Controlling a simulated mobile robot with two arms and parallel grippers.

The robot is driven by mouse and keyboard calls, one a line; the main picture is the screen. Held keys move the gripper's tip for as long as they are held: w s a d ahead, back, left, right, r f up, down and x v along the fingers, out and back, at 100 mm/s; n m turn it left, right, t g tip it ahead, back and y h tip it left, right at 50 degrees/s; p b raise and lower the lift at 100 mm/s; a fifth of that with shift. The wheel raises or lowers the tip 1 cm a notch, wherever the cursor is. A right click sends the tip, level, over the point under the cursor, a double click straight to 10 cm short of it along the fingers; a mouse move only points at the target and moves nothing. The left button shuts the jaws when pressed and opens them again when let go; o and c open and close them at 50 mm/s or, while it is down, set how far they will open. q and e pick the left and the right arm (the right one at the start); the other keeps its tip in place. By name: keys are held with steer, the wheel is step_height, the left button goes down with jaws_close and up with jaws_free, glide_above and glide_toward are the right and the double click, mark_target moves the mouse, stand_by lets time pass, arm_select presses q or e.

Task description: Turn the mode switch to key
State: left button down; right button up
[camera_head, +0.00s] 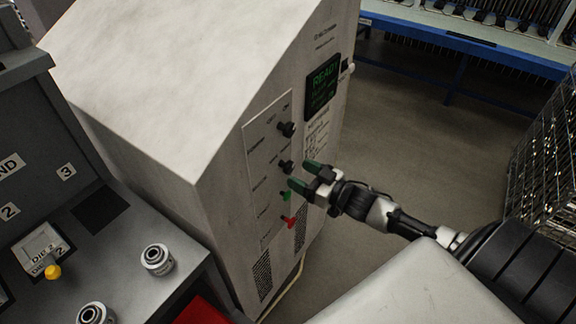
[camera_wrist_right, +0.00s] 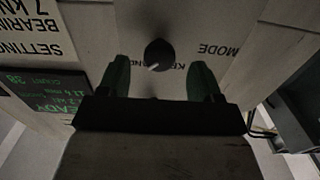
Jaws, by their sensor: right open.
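The mode switch is a round black knob with a white pointer mark, in the upper middle of the right wrist view (camera_wrist_right: 159,54). The word MODE reads upside down to its right, and partly hidden lettering starting with KE sits just below it. The pointer aims down and left in that picture. My right gripper (camera_wrist_right: 160,80) is open, its green fingertips on either side of the knob's lower edge; contact cannot be told. In the head view my right gripper (camera_head: 306,175) is in front of the panel, closest to the lower black knob (camera_head: 286,166). My left gripper is not in view.
The pale cabinet (camera_head: 215,95) also carries an upper black knob (camera_head: 287,128), a green control (camera_head: 286,196), a red control (camera_head: 288,221) and a lit display (camera_head: 322,85). A grey console (camera_head: 150,225) stands at left, a wire cage (camera_head: 550,150) at right. Floor between is clear.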

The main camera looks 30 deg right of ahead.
mark_target(291, 169)
steer(key=shift+x, duration=2.15)
steer(key=c, duration=0.9)
